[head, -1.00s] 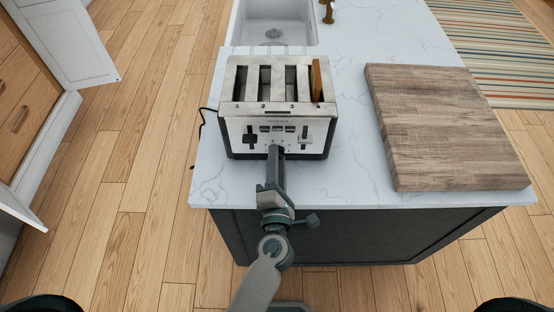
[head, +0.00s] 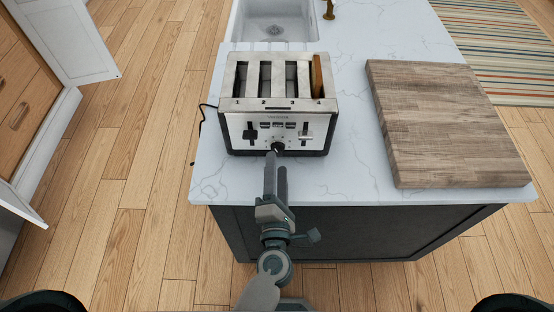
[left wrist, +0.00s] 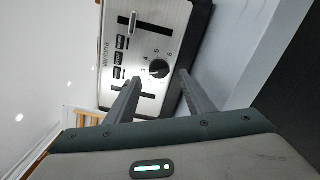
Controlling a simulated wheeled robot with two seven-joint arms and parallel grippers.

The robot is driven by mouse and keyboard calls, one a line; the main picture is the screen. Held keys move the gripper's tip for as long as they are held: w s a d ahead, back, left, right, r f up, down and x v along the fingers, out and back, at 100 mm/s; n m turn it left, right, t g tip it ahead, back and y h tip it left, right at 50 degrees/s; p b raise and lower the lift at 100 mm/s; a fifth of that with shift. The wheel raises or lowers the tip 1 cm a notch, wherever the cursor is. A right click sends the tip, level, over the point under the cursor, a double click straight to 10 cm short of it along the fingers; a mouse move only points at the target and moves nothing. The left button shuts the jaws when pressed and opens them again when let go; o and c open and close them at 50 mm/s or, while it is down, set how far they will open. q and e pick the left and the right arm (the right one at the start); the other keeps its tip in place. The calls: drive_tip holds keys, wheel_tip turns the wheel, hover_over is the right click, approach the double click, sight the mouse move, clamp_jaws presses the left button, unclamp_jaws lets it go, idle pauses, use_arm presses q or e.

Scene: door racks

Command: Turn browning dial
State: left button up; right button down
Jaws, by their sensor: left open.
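The toaster (head: 279,104) is silver with several slots and stands on the white counter, its front facing me. A slice of bread (head: 317,77) sticks up in its rightmost slot. The black browning dial (head: 278,147) is low in the middle of the front; in the left wrist view the dial (left wrist: 158,68) shows with numbers around it. My left gripper (head: 276,158) points at the dial from the front. In the left wrist view its two fingers (left wrist: 157,88) are spread, with the dial beyond and between their tips; contact does not show. My right gripper is out of view.
A thick wooden cutting board (head: 446,123) lies on the counter (head: 345,180) to the right of the toaster. A sink (head: 270,31) is behind it. A black cord (head: 203,122) runs off the toaster's left side.

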use_arm(q)
drive_tip(key=shift+s, duration=1.75)
drive_tip(key=shift+r, duration=0.1)
